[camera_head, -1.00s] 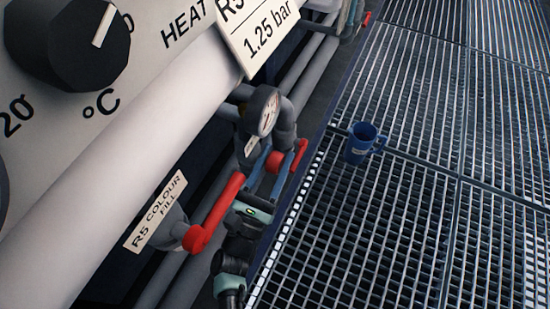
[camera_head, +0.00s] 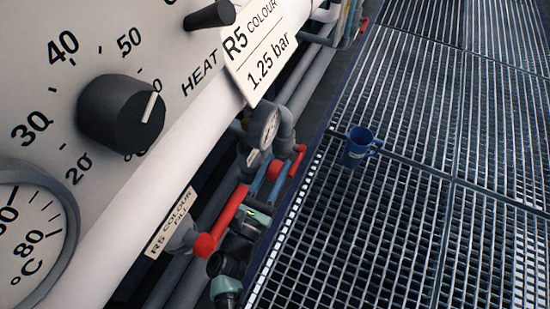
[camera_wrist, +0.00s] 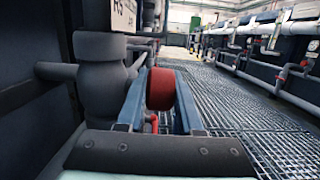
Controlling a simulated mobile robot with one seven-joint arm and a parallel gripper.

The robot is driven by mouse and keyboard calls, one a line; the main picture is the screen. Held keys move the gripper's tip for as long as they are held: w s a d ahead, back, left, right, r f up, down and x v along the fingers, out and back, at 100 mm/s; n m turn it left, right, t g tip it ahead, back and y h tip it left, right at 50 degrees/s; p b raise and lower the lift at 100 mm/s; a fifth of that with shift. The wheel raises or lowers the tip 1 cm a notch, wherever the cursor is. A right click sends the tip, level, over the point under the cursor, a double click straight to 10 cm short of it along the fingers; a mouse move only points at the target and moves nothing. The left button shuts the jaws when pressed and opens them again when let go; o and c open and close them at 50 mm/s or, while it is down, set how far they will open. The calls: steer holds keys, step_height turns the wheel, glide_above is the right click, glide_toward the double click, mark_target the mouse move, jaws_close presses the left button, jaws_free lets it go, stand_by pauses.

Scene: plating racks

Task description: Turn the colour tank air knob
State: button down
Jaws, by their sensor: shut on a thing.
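The air knob is a round red knob (camera_wrist: 161,88) on the grey pipework, seen between my fingers in the wrist view. It also shows small in the head view (camera_head: 275,169), below a pressure gauge (camera_head: 266,129). My gripper (camera_wrist: 160,96) has its two blue fingers on either side of the knob and is shut on it. In the head view my gripper (camera_head: 268,178) reaches up to the knob from below. Any turn mark on the knob is too small to tell. A sign (camera_head: 258,50) above reads R5 COLOUR, 1.25 bar.
A red lever (camera_head: 224,220) beside the R5 COLOUR FILL label (camera_head: 172,222) lies close left of my gripper. Another red lever (camera_head: 298,160) is just right of the knob. A blue mug (camera_head: 358,146) stands on the grating (camera_head: 400,240), which is otherwise clear.

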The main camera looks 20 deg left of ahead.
steer(key=g+p, duration=0.2)
steer(key=p, duration=0.2)
steer(key=g+p, duration=0.2)
steer(key=p, duration=0.2)
steer(key=shift+r, duration=0.35)
steer(key=shift+f+g+p, duration=0.25)
steer(key=shift+g+p, duration=0.15)
steer(key=shift+p, duration=0.75)
steer(key=shift+f, duration=0.2)
steer(key=c, duration=0.8)
jaws_free()
steer(key=shift+c, duration=0.2)
